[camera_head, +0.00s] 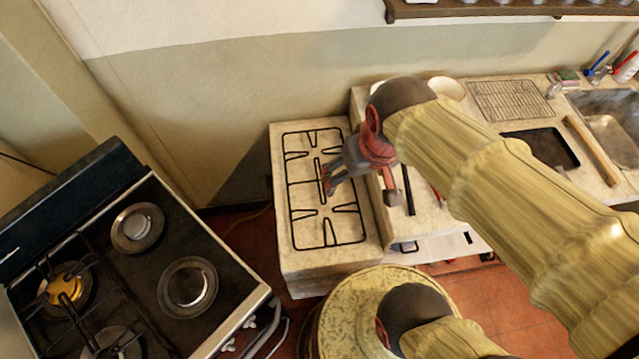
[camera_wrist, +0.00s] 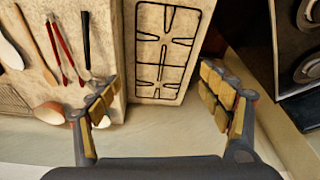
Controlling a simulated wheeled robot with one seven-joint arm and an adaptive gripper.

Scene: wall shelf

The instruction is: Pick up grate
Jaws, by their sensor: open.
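The grate (camera_head: 291,184) is a black wire frame with prongs and a middle bar. It lies flat on a light stone-topped counter block in the head view. In the wrist view the grate (camera_wrist: 162,68) shows ahead, between and beyond the fingertips. My gripper (camera_head: 327,178) is over the middle of the grate in the head view, near its central bar. In the wrist view my gripper (camera_wrist: 165,105) has its two padded fingers wide apart with nothing between them. I cannot tell whether a fingertip touches the grate.
A black stove (camera_head: 150,265) with round burners stands at the left. A counter beside the grate holds utensils (camera_head: 409,190), a wire rack (camera_head: 508,100) and a dark tray (camera_head: 545,148). A sink (camera_head: 612,125) is at the far right. A shelf (camera_head: 500,10) hangs above.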

